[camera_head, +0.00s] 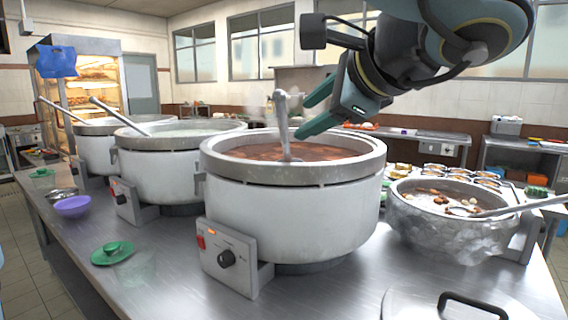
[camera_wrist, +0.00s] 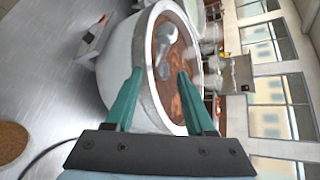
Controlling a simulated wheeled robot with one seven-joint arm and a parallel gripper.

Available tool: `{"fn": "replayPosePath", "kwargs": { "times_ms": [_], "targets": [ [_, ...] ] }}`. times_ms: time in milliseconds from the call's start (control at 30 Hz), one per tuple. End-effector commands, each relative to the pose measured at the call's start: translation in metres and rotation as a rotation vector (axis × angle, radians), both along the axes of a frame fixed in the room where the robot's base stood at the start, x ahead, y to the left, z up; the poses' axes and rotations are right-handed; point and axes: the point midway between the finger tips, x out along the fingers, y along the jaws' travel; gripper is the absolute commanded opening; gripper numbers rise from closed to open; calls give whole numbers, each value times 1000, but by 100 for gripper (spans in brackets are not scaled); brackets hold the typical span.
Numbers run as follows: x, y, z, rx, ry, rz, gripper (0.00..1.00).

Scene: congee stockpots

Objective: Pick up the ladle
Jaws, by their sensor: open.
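A grey ladle (camera_head: 283,120) stands nearly upright in the large middle stockpot (camera_head: 290,215), which holds reddish-brown congee. Its handle rises above the rim and its lower end is in the food. In the wrist view the ladle (camera_wrist: 166,40) shows beyond the fingertips, over the brown food. My gripper (camera_head: 301,120) has teal fingers and is open, just right of the ladle handle in the head view. In the wrist view my gripper (camera_wrist: 158,74) has nothing between its fingers. The fingers look apart from the handle; the exact depth gap is unclear.
Two more stockpots (camera_head: 180,155) with ladles stand at left. A metal pot (camera_head: 450,225) with a ladle stands at right. A purple bowl (camera_head: 73,206) and green dish (camera_head: 112,253) lie front left. A lid (camera_head: 440,305) lies front right.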

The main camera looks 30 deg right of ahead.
Motion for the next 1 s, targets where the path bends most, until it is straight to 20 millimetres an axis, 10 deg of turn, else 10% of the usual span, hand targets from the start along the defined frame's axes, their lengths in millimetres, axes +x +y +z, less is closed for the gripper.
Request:
{"fn": "replayPosePath", "kwargs": {
  "times_ms": [1000],
  "targets": [
    [93,-1,-45,0,1,0,55]
  ]
}}
